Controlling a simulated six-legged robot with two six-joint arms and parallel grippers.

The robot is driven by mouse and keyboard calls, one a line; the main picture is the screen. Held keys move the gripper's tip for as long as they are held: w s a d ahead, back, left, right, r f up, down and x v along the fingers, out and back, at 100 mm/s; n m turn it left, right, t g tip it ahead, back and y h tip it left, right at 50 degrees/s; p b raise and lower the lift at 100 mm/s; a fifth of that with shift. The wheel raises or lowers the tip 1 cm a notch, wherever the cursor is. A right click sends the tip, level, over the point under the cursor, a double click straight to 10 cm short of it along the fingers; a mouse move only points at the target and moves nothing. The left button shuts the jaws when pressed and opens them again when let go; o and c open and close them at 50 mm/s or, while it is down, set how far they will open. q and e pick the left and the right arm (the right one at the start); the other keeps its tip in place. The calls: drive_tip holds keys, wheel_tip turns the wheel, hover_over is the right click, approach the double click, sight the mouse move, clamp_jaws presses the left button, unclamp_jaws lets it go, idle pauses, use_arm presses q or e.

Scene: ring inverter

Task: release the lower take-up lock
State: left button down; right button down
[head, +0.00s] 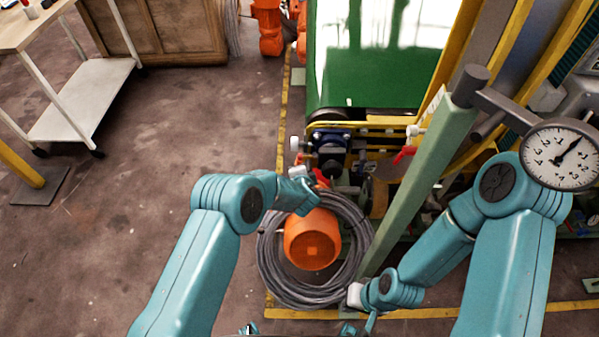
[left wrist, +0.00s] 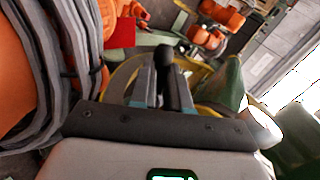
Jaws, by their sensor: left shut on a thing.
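My left gripper (head: 308,202) reaches in from the left, just above the coil of grey cable, at the lower end of the belt machine. In the left wrist view its two grey fingers (left wrist: 166,88) are shut on a dark, round-ended handle (left wrist: 164,62) standing between them. A red part (head: 320,178) shows just beyond the gripper in the head view, partly hidden by it. A second red lever (head: 404,154) sits higher on the frame to the right. My right gripper (head: 360,325) hangs low at the bottom edge beside the coil; its jaw state is unclear.
The cable coil (head: 272,270) surrounds an orange round-ended object (head: 312,238). A green post (head: 420,180) slants between my arms, with a dial gauge (head: 560,155) at right. The green belt (head: 380,80) lies beyond. The floor at left is clear up to a white trolley (head: 85,95).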

use_arm(q)
drive_tip(key=c, duration=1.1)
unclamp_jaws()
drive_tip(key=v, duration=0.7)
drive_tip(key=shift+s+r+p, duration=0.15)
drive_tip(key=shift+s+p, duration=0.05)
drive_tip(key=shift+p, duration=0.15)
drive_tip(key=shift+d, duration=0.1)
